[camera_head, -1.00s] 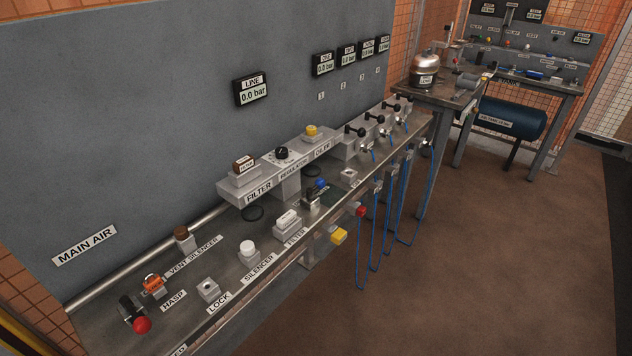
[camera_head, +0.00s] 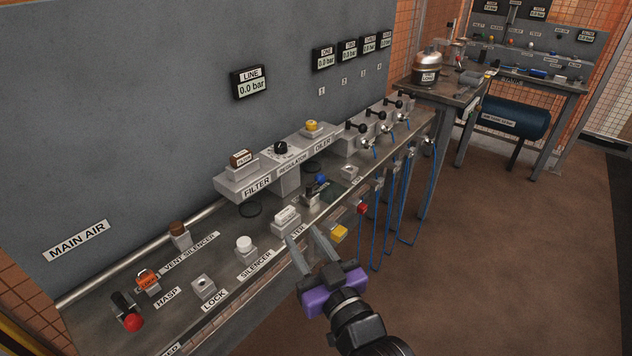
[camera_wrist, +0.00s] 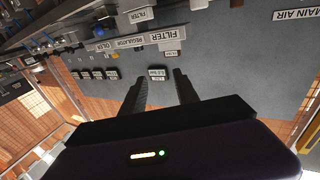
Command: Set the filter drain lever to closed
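The filter (camera_head: 238,181) is a light grey block with a FILTER label, left of the regulator and oiler on the back panel. A dark ring (camera_head: 250,209) shows just below it. I cannot clearly make out the filter drain lever in either view. My gripper (camera_head: 303,236) is open and empty, in front of the bench's front edge, below and to the right of the filter. In the wrist view, its two fingers (camera_wrist: 159,75) are apart with nothing between them, and the FILTER label (camera_wrist: 165,36) appears upside down beyond them.
A white spare element block (camera_head: 286,217) and a small blue-topped fitting (camera_head: 319,181) stand on the bench near my gripper. Blue hoses (camera_head: 392,200) hang from the bench's right part. A red-knobbed lever (camera_head: 132,320) is at the left. The floor (camera_head: 480,250) at right is clear.

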